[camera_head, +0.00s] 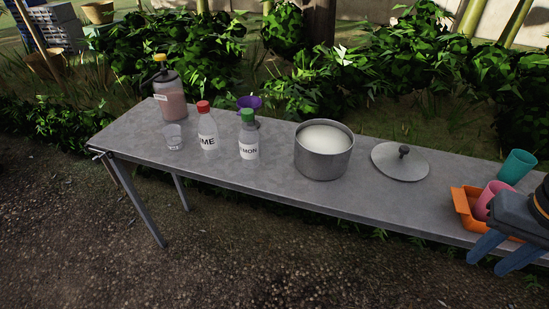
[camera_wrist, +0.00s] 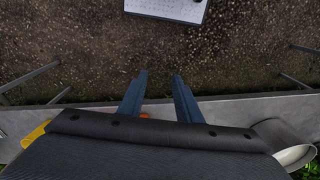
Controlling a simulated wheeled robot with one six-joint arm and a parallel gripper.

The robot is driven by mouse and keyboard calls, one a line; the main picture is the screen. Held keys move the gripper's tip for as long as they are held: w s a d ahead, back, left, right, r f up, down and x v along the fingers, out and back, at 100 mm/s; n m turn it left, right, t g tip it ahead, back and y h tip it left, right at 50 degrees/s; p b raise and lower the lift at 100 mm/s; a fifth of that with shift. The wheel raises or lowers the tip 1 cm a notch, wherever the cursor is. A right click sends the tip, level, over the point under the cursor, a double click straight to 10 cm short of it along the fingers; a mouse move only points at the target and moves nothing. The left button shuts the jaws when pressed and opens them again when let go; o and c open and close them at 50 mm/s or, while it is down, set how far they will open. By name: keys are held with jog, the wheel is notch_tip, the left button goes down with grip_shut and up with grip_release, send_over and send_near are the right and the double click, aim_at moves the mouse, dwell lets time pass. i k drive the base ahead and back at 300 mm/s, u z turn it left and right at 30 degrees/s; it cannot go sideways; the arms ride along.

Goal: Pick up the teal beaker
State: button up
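The teal beaker (camera_head: 516,166) stands upright on the grey table at the far right of the head view, behind the orange tray. I cannot make it out in the wrist view. My gripper (camera_head: 487,264) is at the lower right of the head view, in front of the beaker and over the table's front edge. In the wrist view its two fingers (camera_wrist: 161,78) are apart with nothing between them.
An orange tray (camera_head: 461,206) with a pink cup (camera_head: 487,203) lies between my gripper and the beaker.

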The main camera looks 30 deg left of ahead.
aim_at(519, 162)
jog(key=z, duration=1.15)
jog(key=k, duration=1.1)
jog(key=z, duration=0.9)
jog(key=i, duration=1.45)
jog(key=u, duration=1.4)
jog(key=i, duration=0.9)
jog(key=u, duration=0.9)
